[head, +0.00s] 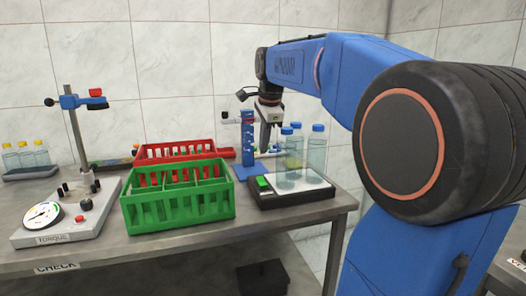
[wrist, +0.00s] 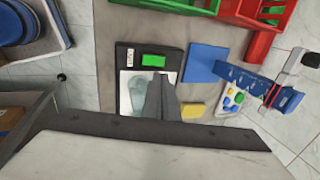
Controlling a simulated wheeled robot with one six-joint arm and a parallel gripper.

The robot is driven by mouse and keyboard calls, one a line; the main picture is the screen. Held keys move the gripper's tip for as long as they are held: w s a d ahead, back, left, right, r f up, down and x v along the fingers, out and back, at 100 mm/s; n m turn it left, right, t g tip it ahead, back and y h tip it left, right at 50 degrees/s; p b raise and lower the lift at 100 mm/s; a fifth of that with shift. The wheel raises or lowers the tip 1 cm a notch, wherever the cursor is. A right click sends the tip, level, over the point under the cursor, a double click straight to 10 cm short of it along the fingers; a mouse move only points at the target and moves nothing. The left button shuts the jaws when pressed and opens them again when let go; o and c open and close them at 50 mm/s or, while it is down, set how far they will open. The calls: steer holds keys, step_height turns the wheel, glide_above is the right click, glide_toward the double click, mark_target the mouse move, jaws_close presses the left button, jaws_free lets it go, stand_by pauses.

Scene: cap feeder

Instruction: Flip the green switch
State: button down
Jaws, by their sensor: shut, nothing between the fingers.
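The green switch (head: 263,183) sits on the front left part of a black device (head: 292,201) with a pale plate, at the table's right end. In the wrist view the switch (wrist: 153,60) is a bright green rectangle on the black strip beside the plate. My gripper (head: 267,147) is shut and empty, pointing down above and behind the device, apart from the switch. In the wrist view its fingertips (wrist: 159,76) appear over the plate, just below the switch in the picture. Part of the plate is hidden by the fingers.
Clear bottles with blue caps (head: 317,152) stand on or by the plate, close right of my gripper. A blue stand (head: 248,145) is behind it. A green crate (head: 180,207) and a red crate (head: 175,151) lie left. A torque gauge (head: 65,220) is far left.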

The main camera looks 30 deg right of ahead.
mark_target(261, 182)
steer(key=x, duration=1.2)
steer(key=shift+w+f, duration=0.1)
steer(key=shift+f, duration=0.05)
steer(key=shift+w+d+f+g, duration=0.1)
steer(key=shift+w+f+g, duration=0.1)
steer(key=shift+g, duration=0.1)
steer(key=shift+s, duration=0.2)
steer(key=shift+s+a, duration=0.25)
steer(key=shift+s, duration=0.45)
